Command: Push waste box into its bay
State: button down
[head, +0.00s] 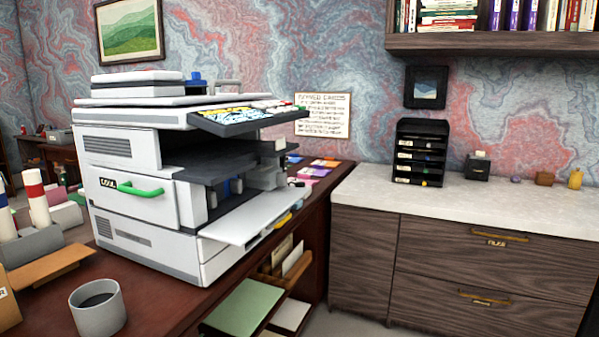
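A white and grey copier (140,235) stands on the dark wooden desk. A light panel (250,218) on its right side is folded down flat, and the side behind it is open. Dark and grey parts (265,175) show inside the opening. I cannot tell which of them is the waste box, or how far it sits in its bay. A front cover with a green handle (132,188) and a small label faces left and looks closed. My gripper is not in view.
A grey cup (98,308) stands at the desk's front left, near red and white cylinders (37,198). Coloured cards (320,165) lie behind the copier. A shelf below holds folders (243,307). The pale counter (470,208) at right is mostly clear, with a black organiser (421,150).

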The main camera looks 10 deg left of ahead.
aim_at(268, 178)
jog(key=i+l+u, duration=0.15)
jog(key=i+l, duration=0.2)
jog(key=i, duration=0.2)
jog(key=i+l+u, duration=0.15)
jog(key=i+l, duration=0.3)
jog(key=i+l+u, duration=0.1)
jog(key=i+l, duration=0.15)
jog(key=i+l+u, duration=0.1)
jog(key=i+l, duration=0.15)
jog(key=l, duration=0.2)
jog(key=i+l+u, duration=0.1)
jog(key=l, duration=0.25)
jog(key=i+l, duration=0.1)
jog(key=l, duration=0.25)
jog(key=i+l+u, duration=0.1)
jog(key=l, duration=0.65)
jog(key=i+u, duration=0.05)
